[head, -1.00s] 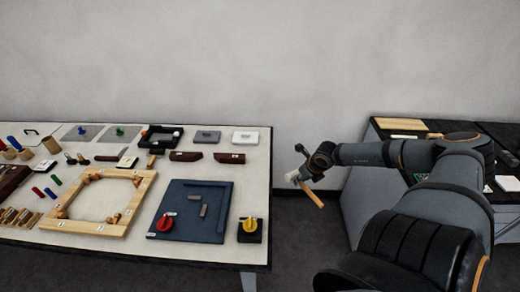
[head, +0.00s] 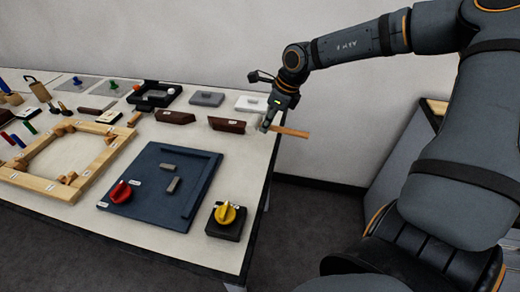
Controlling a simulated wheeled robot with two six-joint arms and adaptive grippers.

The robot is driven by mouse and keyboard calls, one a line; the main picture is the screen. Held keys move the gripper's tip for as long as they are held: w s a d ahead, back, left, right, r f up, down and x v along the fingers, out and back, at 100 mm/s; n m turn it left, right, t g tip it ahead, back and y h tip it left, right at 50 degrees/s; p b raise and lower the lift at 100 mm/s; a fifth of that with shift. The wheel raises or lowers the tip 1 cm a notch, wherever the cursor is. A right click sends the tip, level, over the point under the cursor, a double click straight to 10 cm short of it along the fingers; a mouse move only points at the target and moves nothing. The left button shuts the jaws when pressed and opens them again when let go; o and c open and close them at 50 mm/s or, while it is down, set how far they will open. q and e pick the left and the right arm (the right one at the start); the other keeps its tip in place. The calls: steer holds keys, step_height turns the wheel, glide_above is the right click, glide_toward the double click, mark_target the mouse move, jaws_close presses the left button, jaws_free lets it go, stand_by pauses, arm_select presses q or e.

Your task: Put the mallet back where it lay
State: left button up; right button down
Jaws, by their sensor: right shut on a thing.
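My right gripper (head: 266,124) is shut on the mallet, just beyond the table's right edge, with the arm coming in from the right. Of the mallet, an orange-brown wooden handle (head: 292,132) shows, sticking out to the right of the fingers, roughly level. I cannot make out the mallet's head; the fingers may hide it. My left gripper is not in view.
The white table (head: 255,178) holds dark wooden blocks (head: 227,125), a white box (head: 251,104), a dark blue board (head: 150,205), a yellow knob (head: 225,213) on a black base and a light wooden frame (head: 100,165).

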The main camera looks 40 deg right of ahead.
mark_target(256, 151)
steer(key=a, duration=0.1)
steer(key=a+n+b, duration=0.1)
steer(key=a, duration=0.1)
steer(key=shift+s+f, duration=0.1)
steer(key=shift+s, duration=0.25)
step_height(256, 151, down, 6)
steer(key=b, duration=0.3)
steer(key=shift+b, duration=0.35)
steer(key=shift+f, duration=0.1)
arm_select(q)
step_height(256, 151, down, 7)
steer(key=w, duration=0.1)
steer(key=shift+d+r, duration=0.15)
arm_select(e)
steer(key=shift+f, duration=0.15)
steer(key=c, duration=1.2)
jaws_free()
